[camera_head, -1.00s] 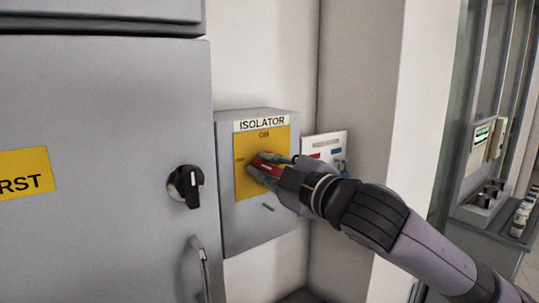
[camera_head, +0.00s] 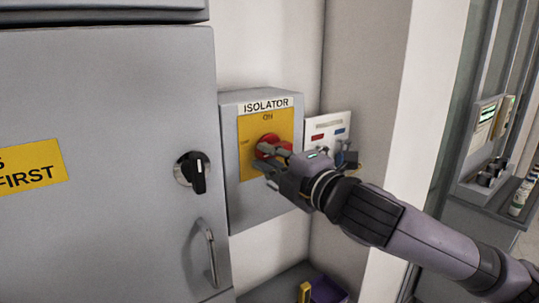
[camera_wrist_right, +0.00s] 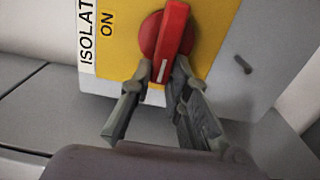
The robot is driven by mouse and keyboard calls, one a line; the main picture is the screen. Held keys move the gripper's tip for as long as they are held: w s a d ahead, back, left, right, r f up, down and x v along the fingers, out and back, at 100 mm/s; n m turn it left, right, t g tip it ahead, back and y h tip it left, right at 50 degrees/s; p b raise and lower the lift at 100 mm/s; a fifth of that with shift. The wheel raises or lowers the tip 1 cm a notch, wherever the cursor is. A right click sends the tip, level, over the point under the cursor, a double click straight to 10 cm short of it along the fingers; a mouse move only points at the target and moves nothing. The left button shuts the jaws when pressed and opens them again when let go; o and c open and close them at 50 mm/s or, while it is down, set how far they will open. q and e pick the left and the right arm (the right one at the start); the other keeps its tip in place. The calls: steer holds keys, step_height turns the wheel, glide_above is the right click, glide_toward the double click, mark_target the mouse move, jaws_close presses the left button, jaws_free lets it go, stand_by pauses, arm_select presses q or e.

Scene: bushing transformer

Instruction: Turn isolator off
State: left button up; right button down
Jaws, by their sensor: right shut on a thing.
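The isolator box (camera_head: 262,195) is grey with a yellow plate marked ON at its top. A red rotary handle (camera_head: 267,141) sits on the plate. In the right wrist view the red handle (camera_wrist_right: 172,35) lies crosswise to the ON label, with a white mark on its near end. My right gripper (camera_head: 266,163) reaches in from the right and is shut on the handle; its fingers (camera_wrist_right: 164,80) sit around the near end of it. The fingers partly hide the lower plate in the head view. My left gripper is not in view.
A grey cabinet (camera_head: 110,100) with a black rotary switch (camera_head: 194,172) and a bar handle (camera_head: 210,255) stands at left. A small white panel (camera_head: 325,127) is behind my wrist. A yellow item (camera_head: 304,292) shows below. The wall corner is at right.

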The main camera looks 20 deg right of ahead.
steer(key=shift+f, duration=0.1)
steer(key=c, duration=1.5)
jaws_free()
steer(key=v, duration=0.7)
steer(key=shift+s+d, duration=0.1)
steer(key=shift+s, duration=0.2)
steer(key=shift+w, duration=0.1)
